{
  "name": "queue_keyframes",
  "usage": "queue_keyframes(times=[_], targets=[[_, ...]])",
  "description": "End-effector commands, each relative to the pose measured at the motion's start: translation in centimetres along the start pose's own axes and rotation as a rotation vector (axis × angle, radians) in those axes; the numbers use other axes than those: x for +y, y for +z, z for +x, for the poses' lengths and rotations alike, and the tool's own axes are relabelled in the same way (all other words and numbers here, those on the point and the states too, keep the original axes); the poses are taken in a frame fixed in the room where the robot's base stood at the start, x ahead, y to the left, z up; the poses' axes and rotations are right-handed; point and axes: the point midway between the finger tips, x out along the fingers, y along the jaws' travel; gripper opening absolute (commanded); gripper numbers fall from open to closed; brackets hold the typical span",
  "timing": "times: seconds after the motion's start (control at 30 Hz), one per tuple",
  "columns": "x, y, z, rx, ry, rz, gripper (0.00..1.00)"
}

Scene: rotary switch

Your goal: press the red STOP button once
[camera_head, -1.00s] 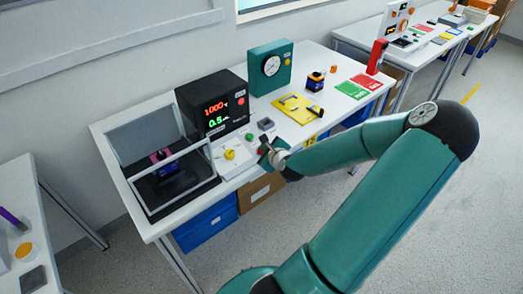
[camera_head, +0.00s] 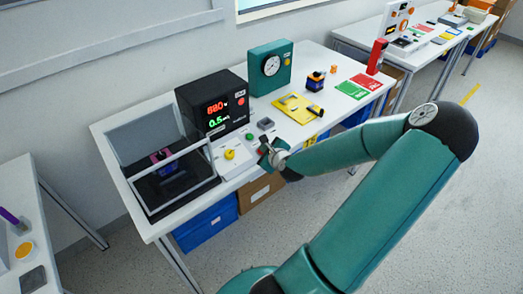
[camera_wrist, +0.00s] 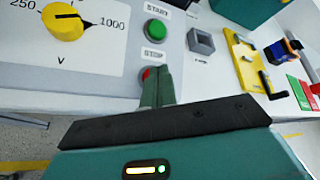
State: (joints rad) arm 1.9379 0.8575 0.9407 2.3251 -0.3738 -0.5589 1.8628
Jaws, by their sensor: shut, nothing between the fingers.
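The red STOP button (camera_wrist: 146,74) is on a white control panel in the wrist view, partly hidden behind my gripper's fingers. My gripper (camera_wrist: 160,72) is shut and empty, with its fingertips at the button; I cannot tell whether they touch it. In the head view my gripper (camera_head: 266,146) is at the front edge of the panel, and the STOP button is hard to make out there. The green START button (camera_wrist: 156,30) is just above the STOP label. The yellow rotary knob (camera_wrist: 62,22) is to the left, near the 250 and 1000 marks.
A black display unit (camera_head: 213,102) stands behind the panel, reading about 680 V and 0.5 mA. A clear-walled enclosure (camera_head: 165,170) is to its left. A grey square block (camera_wrist: 201,41) and a yellow plate (camera_wrist: 247,65) lie to the right.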

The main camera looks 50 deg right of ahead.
Motion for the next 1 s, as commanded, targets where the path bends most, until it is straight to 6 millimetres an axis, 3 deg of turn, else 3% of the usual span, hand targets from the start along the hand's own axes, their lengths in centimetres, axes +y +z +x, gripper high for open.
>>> queue_keyframes(times=[0.6, 1.0], targets=[[-0.8, 0.7, -1.1, 0.0, -0.001, 0.0, 0.0], [-2.6, 2.5, -3.6, 0.001, -0.003, 0.0, 0.0]])
